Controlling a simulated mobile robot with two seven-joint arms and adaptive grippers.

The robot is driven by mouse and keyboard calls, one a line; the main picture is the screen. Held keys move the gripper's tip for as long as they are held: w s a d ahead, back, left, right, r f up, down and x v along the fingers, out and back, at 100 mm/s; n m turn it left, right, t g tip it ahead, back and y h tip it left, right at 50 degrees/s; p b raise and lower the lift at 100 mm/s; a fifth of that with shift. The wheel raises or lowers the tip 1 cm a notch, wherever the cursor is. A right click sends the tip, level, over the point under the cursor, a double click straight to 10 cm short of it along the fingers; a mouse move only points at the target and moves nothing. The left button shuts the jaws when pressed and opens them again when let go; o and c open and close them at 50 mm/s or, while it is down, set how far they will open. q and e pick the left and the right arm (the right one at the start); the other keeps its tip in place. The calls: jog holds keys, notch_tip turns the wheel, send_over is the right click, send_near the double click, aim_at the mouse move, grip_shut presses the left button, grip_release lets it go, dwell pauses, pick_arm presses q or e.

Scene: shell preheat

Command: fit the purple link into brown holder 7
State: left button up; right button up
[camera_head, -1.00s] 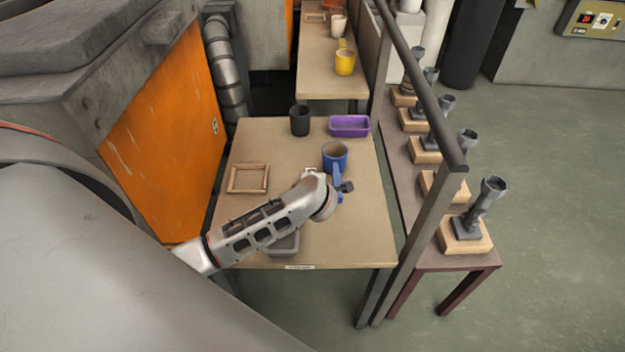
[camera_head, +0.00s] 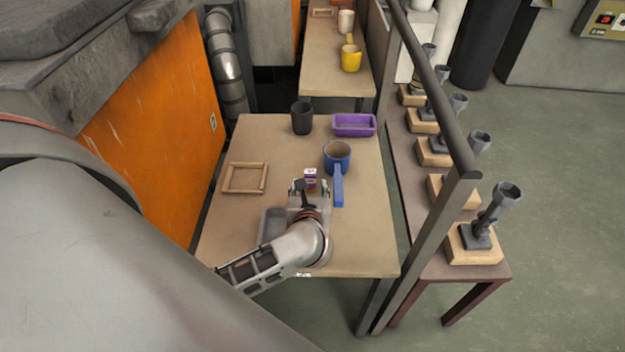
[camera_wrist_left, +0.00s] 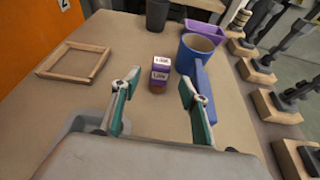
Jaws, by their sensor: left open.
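The purple link (camera_head: 310,178) is a small purple block with a white label, standing on the near table. In the left wrist view the purple link (camera_wrist_left: 159,74) stands ahead of my left gripper, between the lines of its fingers and apart from them. My left gripper (camera_head: 310,190) is open and empty, low over the table on the near side of the link. It also shows in the left wrist view (camera_wrist_left: 158,92), with green-padded fingers spread. I cannot make out a brown holder marked 7. My right gripper is not in view.
A blue mug (camera_head: 337,157) with a long handle stands close right of the link. A wooden frame (camera_head: 245,178), dark cup (camera_head: 301,118), purple tray (camera_head: 354,125) and grey tray (camera_head: 270,224) share the table (camera_head: 225,226). A rail (camera_head: 432,90) runs along the right.

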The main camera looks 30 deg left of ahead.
aim_at(310, 176)
pick_arm(q)
jog(key=shift+w+a+f, duration=0.1)
jog(key=shift+w+a, duration=0.1)
jog(key=shift+w, duration=0.15)
jog(key=x, duration=0.7)
jog(key=shift+w+r, duration=0.1)
jog(key=shift+r, duration=0.15)
grip_shut()
